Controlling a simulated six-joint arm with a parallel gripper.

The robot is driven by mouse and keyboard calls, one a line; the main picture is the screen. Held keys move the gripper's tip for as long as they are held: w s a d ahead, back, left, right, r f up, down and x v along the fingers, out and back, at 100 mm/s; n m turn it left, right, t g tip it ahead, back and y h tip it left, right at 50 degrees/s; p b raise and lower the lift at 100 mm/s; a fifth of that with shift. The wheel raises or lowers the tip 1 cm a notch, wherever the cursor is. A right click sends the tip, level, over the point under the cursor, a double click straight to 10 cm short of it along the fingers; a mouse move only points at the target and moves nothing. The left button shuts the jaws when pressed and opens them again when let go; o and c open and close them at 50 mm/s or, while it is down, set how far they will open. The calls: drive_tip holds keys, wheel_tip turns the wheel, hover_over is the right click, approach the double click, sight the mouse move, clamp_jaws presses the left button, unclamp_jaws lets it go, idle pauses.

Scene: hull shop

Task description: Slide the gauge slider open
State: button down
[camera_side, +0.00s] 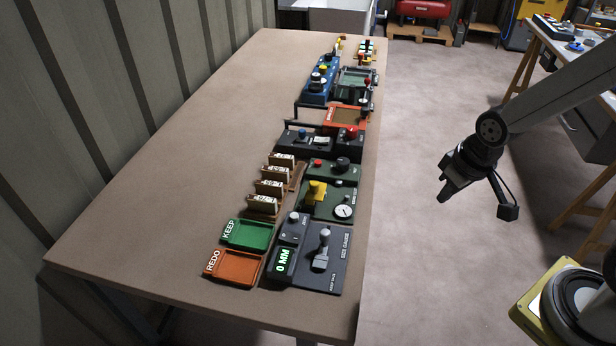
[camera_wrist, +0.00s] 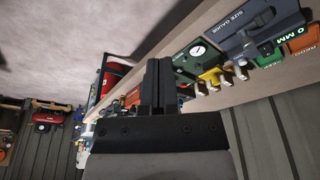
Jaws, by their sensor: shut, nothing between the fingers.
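The size gauge (camera_side: 335,275) is a dark grey panel at the near end of the table, with a slider block (camera_side: 321,258) and a grey knob on it. Its green display (camera_side: 283,262) reads 0 MM. In the wrist view the gauge (camera_wrist: 243,40) is at the upper right, seen tilted, with its display (camera_wrist: 294,42) at the right edge. My gripper (camera_side: 444,196) hangs over the floor to the right of the table, well apart from the gauge. In the wrist view its fingers (camera_wrist: 157,85) are together with nothing between them.
A green KEEP tray (camera_side: 262,247) and an orange REDO tray (camera_side: 247,281) sit left of the gauge. Green panels with a yellow part and dial (camera_side: 343,212) lie behind it. Several labelled blocks (camera_side: 268,186) stand left of those. The table's left side (camera_side: 170,190) is bare.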

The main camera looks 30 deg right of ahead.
idle(0.4)
drive_tip(key=c, duration=0.7)
unclamp_jaws()
drive_tip(key=shift+w, duration=0.1)
drive_tip(key=o, duration=0.3)
drive_tip(key=shift+w+a, duration=0.2)
drive_tip(key=g, duration=0.3)
hover_over(325, 232)
wheel_tip(325, 232, down, 5)
drive_tip(key=shift+f, duration=0.1)
drive_tip(key=shift+f, duration=0.1)
drive_tip(key=shift+f, duration=3.8)
